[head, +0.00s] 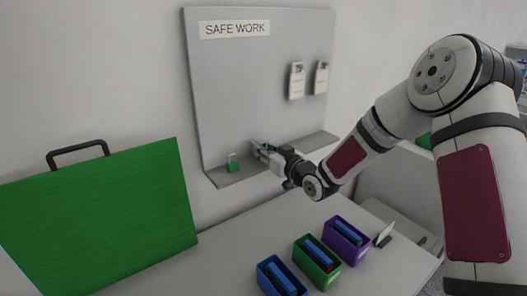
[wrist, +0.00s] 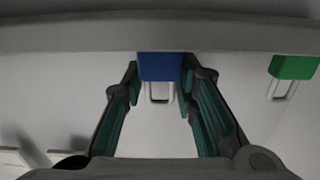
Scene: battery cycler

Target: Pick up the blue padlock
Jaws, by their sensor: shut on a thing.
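The blue padlock (wrist: 160,66) is between the two fingertips of my gripper (wrist: 161,78) in the wrist view, with its pale shackle pointing down in the picture. My gripper is shut on its sides. The padlock's base meets the edge of the grey ledge (wrist: 60,40) in that view, and I cannot tell whether it is lifted. In the head view my gripper (head: 262,150) is at the board's ledge (head: 222,178), and it hides most or all of the blue padlock.
A green padlock (head: 233,163) stands on the ledge beside my gripper; it also shows in the wrist view (wrist: 293,67). White tags (head: 297,82) hang on the board (head: 230,90). A green case (head: 100,215) is at left. Blue, green (head: 304,277) and purple bins stand on the table.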

